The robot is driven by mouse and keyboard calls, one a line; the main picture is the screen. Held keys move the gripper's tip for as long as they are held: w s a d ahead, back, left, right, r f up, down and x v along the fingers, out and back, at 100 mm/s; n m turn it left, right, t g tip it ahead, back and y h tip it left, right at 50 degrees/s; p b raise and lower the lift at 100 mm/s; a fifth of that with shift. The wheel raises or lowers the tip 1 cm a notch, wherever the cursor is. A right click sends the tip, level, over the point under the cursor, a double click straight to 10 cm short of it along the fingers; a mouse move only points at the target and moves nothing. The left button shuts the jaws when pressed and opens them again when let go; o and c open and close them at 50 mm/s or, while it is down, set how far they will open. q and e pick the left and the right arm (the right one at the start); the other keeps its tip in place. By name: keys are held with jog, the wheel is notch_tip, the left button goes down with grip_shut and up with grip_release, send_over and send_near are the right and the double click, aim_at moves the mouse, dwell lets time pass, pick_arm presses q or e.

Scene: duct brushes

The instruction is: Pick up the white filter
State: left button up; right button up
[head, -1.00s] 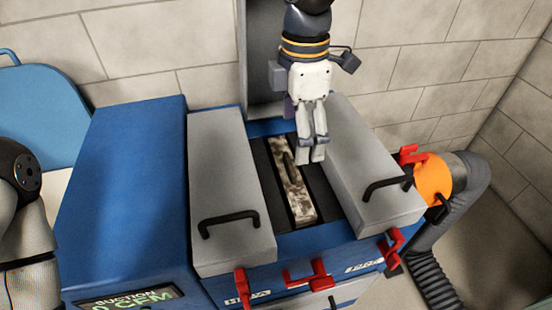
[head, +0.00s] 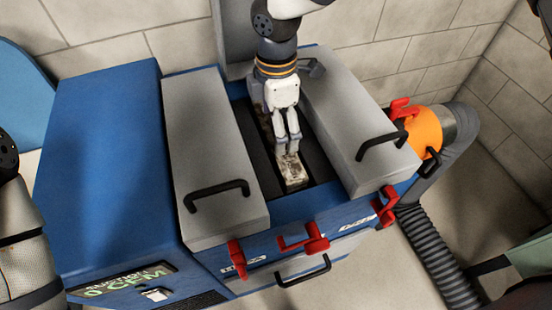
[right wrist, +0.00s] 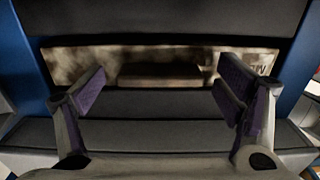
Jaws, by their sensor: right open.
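The white filter (head: 293,174) looks like a narrow off-white strip with brown dirt stains. It sits in the dark slot between two grey blocks on top of the blue machine. In the right wrist view the filter (right wrist: 75,63) runs across the picture, with a raised bar (right wrist: 160,80) at its middle. My right gripper (head: 287,150) points down over the filter and hides part of it. Its purple-padded fingers (right wrist: 160,78) are open, one on each side of the bar. I cannot tell whether they touch it. My left gripper is out of view; only part of that arm shows.
Grey blocks with black handles flank the slot, left (head: 215,150) and right (head: 345,110). Red latches (head: 305,240) stick out at the front. An orange collar (head: 424,132) with a grey hose is at the right. A brick wall stands behind.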

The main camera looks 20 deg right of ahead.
jog(key=shift+r, duration=0.1)
jog(key=c, duration=1.9)
